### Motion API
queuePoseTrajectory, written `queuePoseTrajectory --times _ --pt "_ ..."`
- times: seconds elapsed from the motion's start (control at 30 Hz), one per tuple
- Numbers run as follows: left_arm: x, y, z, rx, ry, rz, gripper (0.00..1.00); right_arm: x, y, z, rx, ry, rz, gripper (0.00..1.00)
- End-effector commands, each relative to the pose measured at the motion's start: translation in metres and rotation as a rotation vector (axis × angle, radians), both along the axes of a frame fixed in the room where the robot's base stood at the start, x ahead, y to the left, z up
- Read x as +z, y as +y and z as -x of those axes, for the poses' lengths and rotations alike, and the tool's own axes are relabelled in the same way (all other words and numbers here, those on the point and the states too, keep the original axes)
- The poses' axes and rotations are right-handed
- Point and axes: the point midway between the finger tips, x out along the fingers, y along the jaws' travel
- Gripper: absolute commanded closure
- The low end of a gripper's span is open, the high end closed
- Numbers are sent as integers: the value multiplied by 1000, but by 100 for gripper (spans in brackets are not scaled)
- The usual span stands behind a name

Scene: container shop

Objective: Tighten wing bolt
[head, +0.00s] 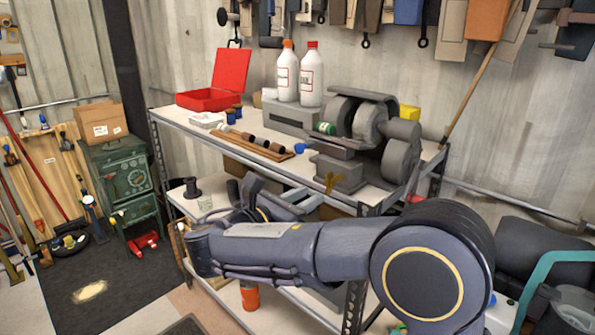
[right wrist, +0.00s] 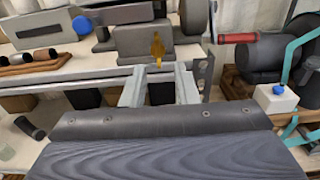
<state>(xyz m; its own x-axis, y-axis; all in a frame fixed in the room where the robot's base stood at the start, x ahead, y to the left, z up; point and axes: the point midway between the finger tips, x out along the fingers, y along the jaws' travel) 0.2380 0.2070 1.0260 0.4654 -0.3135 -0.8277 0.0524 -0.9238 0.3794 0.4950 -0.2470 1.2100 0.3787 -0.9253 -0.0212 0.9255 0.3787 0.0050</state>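The wing bolt (head: 329,182) is a small yellow-brown piece standing at the front of a grey metal block (head: 341,173) on the bench machine. In the right wrist view the wing bolt (right wrist: 157,47) stands upright, just beyond the fingertips and roughly centred between them. My right gripper (head: 303,199) reaches toward the bench front, just short of the bolt. In the right wrist view its two grey fingers (right wrist: 158,74) are apart with a dark gap between them, and nothing is held. I cannot tell whether the tips touch the bolt. My left gripper is not in view.
The grey bench grinder (head: 365,125) stands behind the block on the shelf bench (head: 180,122). Left of it are a blue cap (head: 299,148), pipes on a wooden tray (head: 262,146), two white bottles (head: 311,75) and a red box (head: 218,88). The bench edge lies close beneath the gripper.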

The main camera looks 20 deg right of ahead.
Motion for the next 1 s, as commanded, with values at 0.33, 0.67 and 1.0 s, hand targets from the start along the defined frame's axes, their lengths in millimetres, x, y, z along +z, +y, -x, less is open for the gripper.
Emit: queuePoseTrajectory --times 0.33,0.67,1.0 --pt "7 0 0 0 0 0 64 5 -34 -17 0 1 25 73" --pt "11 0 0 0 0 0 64 4 -67 -31 3 0 24 73" --pt "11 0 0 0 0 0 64 4 -68 -32 4 0 24 81"
